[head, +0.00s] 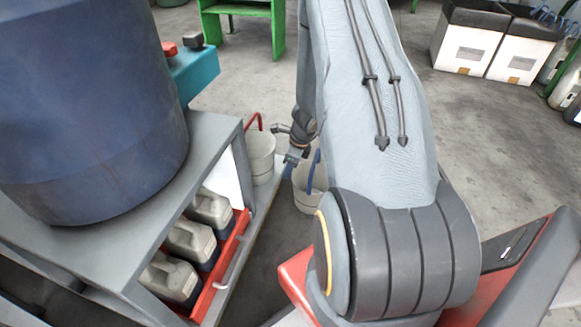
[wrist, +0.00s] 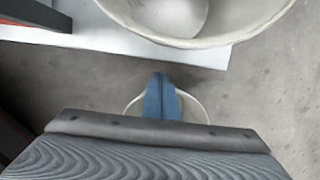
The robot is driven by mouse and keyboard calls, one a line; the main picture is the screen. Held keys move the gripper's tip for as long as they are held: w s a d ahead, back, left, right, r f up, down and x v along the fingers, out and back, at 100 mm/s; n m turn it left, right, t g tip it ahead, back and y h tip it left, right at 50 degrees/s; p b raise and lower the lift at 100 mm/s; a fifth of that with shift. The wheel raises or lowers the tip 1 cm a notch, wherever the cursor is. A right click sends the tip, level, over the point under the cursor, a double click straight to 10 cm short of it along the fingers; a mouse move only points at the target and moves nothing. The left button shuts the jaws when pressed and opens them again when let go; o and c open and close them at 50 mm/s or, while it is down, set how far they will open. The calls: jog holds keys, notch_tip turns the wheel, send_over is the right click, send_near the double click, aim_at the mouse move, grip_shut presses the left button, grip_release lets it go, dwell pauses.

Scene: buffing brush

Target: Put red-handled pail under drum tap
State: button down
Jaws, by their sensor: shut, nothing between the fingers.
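The red-handled pail (head: 260,158), pale grey with its red handle raised at the left, stands on a light ledge beside the drum stand in the head view. The large pail rim (wrist: 222,38) at the top of the wrist view appears to be the same pail. The blue drum (head: 85,105) sits on the grey stand at the left. I cannot make out its tap with certainty. My gripper (head: 291,158) is just right of the red-handled pail, apart from its handle. Its blue fingers (wrist: 161,82) are shut and empty, pointing toward the large pail.
A second pail (head: 304,200) with a blue handle stands on the floor, partly behind my arm. Several grey jugs (head: 190,240) sit in a red tray under the stand (head: 205,135). White boxes (head: 467,48) stand at the back right. The floor between is clear.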

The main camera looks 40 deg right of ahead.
jog(key=shift+w+a+r+b, duration=0.15)
jog(key=shift+w+a+b, duration=0.05)
jog(key=shift+w+a, duration=0.5)
jog(key=shift+w+a+r+b, duration=0.1)
jog(key=shift+w+a+b, duration=0.1)
jog(key=shift+w+a, duration=0.45)
jog(key=shift+w+d, duration=0.1)
jog(key=shift+d, duration=0.05)
jog(key=shift+w, duration=0.1)
